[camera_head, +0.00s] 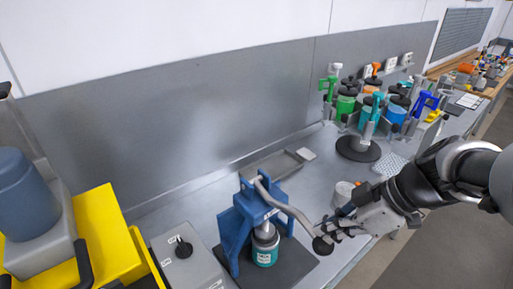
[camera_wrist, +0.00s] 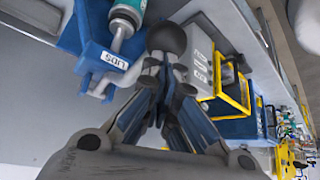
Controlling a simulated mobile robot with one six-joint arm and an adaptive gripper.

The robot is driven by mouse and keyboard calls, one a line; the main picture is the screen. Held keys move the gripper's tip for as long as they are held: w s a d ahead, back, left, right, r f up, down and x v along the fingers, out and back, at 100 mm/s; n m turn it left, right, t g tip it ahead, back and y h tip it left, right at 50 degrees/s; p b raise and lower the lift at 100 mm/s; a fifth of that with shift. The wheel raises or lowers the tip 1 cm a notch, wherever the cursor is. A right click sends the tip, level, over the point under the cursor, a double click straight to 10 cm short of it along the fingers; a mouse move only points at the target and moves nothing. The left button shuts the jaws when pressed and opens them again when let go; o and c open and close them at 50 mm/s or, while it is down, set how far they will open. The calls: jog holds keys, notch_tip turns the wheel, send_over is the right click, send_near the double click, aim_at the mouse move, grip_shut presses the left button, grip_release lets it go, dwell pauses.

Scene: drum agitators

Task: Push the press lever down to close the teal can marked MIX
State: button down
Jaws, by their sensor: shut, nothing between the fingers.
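The teal can (camera_head: 265,250) stands upright under the blue press (camera_head: 240,225), its label facing me but too small to read. The grey press lever (camera_head: 287,208) slopes from the top of the press down to the right. It ends in a dark round knob (camera_head: 322,246). My gripper (camera_head: 336,232) is shut and empty, right beside the knob. In the wrist view, the knob (camera_wrist: 168,37) is just beyond my closed fingertips (camera_wrist: 170,74); I cannot tell whether they touch. Part of a teal can (camera_wrist: 127,14) shows at the top of that view.
A grey control box (camera_head: 183,255) and yellow equipment (camera_head: 108,232) stand left of the press. A shallow metal tray (camera_head: 272,167) lies behind it. Coloured cans and clamps crowd the back right around a round dark base (camera_head: 358,149). A white container (camera_head: 343,192) sits near my wrist.

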jog(key=shift+f+b, duration=0.6)
jog(key=shift+f, duration=0.2)
jog(key=shift+w+f+b, duration=0.1)
jog(key=shift+f+b, duration=0.8)
jog(key=shift+b, duration=0.25)
jog(key=shift+r, duration=0.2)
